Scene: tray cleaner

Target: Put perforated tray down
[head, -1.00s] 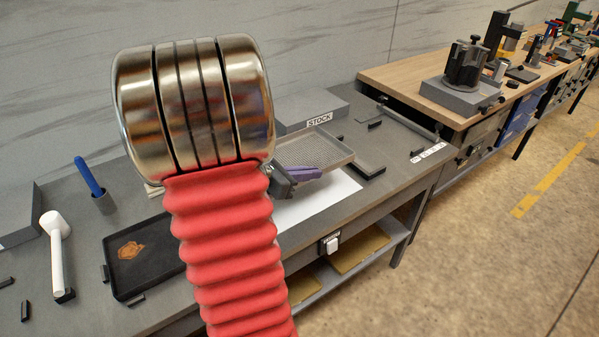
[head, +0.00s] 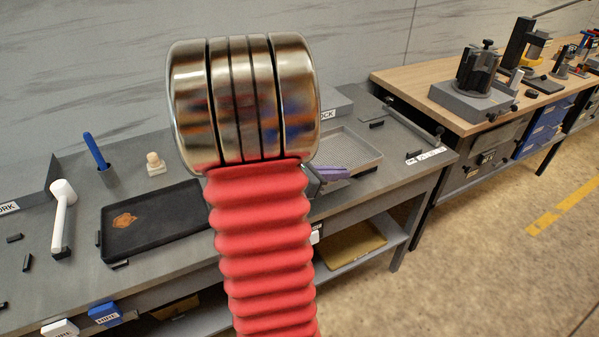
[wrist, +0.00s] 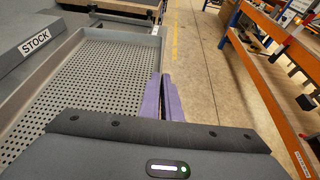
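The perforated tray (head: 352,148) is a shallow grey metal tray with a holed floor and a raised rim. In the head view it is right of my red arm sleeve, level or nearly so, over the right part of the bench. Its holed floor (wrist: 85,88) fills the left of the wrist view. My gripper (wrist: 163,92) has purple fingers close together at the tray's right wall, and they appear shut on it. In the head view the fingers (head: 333,173) show at the tray's near edge. I cannot tell whether the tray's underside touches the bench.
The STOCK block (head: 334,104) stands behind the tray. A black tray (head: 165,232) with an orange-brown patch lies left of my arm. A white-headed tool (head: 61,215), a blue-handled tool (head: 97,152) and a round-topped knob (head: 154,164) stand further left. The wooden-topped bench (head: 400,78) is at right.

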